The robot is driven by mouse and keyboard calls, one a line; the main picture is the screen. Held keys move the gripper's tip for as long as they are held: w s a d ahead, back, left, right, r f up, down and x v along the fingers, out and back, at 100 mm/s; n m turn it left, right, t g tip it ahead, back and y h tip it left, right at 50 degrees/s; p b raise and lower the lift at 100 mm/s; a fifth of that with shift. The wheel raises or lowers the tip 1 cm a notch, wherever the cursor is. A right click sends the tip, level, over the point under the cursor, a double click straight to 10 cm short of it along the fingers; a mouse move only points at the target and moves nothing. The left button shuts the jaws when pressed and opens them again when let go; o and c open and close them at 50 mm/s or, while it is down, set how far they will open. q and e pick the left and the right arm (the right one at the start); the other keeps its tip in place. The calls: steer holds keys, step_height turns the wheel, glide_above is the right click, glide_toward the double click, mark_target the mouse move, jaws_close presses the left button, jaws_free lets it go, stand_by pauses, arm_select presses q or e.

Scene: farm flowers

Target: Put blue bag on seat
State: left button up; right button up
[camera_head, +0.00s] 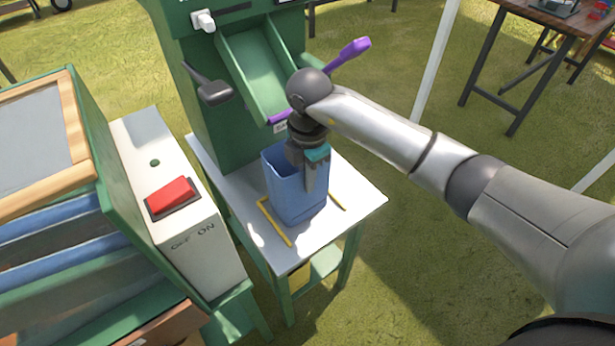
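The blue bag (284,190) stands upright and open at the top on a small white-topped table (352,190) with green legs. Yellow corner marks (275,224) on the tabletop lie around its base. My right gripper (311,184) points down at the bag's right rim, with a grey finger in front of the bag's wall. The other finger is hidden, so I cannot tell whether it is shut on the rim. My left gripper is not in view. Which surface is the seat is not clear, but the yellow marks frame the bag's place.
A green machine with a chute (262,75) and a dark lever (208,88) rises behind the bag. A white box with a red switch (171,196) stands to the left, beside a green crate rack (85,250). Grass (420,260) is open at the right.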

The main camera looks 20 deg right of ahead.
steer(key=o, duration=0.3)
steer(key=shift+o, duration=0.2)
step_height(320, 180, up, 12)
steer(key=p, duration=0.2)
steer(key=shift+r, duration=0.2)
steer(key=shift+s, duration=0.1)
